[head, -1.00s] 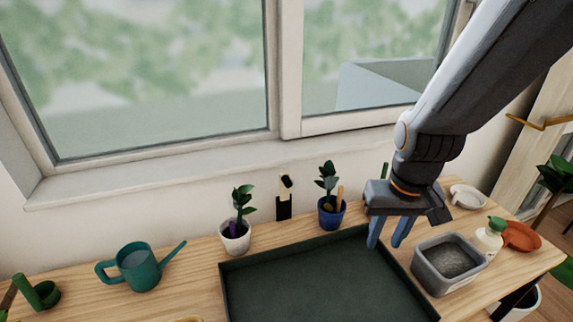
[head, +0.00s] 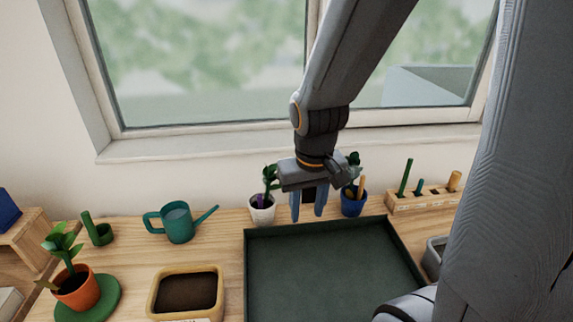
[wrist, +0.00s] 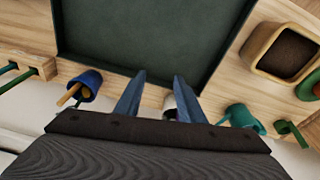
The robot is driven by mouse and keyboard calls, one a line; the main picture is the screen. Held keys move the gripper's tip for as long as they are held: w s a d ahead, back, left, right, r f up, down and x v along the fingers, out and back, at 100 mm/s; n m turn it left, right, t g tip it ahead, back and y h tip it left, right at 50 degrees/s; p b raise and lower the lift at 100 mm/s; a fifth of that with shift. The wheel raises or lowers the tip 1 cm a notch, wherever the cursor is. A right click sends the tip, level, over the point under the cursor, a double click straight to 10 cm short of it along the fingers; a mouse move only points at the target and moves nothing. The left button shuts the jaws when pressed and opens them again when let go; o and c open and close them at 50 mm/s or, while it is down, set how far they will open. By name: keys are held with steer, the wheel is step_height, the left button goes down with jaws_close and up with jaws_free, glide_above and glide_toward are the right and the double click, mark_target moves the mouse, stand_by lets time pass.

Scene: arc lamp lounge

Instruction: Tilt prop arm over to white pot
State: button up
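The white pot (head: 262,212) holds a leafy plant with a purple piece in it, and stands at the back of the table by the wall. It also shows in the wrist view (wrist: 169,103), partly hidden by a finger. My gripper (head: 307,214) is open and empty, pointing down between the white pot and the blue pot (head: 354,205). In the wrist view, the two blue fingers of my gripper (wrist: 161,82) are apart. I cannot clearly identify the prop arm; a dark upright piece (head: 309,195) shows behind my gripper, mostly hidden.
A dark green tray (head: 262,285) fills the middle of the table. A teal watering can (head: 178,224) and a yellow soil tub (head: 153,300) are to the left. A wooden rack (head: 425,203) with several upright pieces stands right of the blue pot.

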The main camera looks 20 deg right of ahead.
steer(key=w+d+r+m+t+h, duration=0.1)
steer(key=w+d+r, duration=0.25)
steer(key=w, duration=0.45)
steer(key=w+d+r+m+t+h, duration=0.1)
steer(key=w+d+r, duration=0.2)
steer(key=w+d, duration=0.35)
steer(key=shift+w+a+f+p, duration=0.1)
steer(key=shift+w+f, duration=0.55)
steer(key=shift+f, duration=0.5)
steer(key=shift+w+a+f+p, duration=0.1)
steer(key=shift+w+f, duration=0.5)
steer(key=shift+f, duration=0.55)
steer(key=shift+w+a+f+p, duration=0.1)
steer(key=shift+w+f, duration=0.55)
steer(key=shift+f, duration=0.5)
jaws_close()
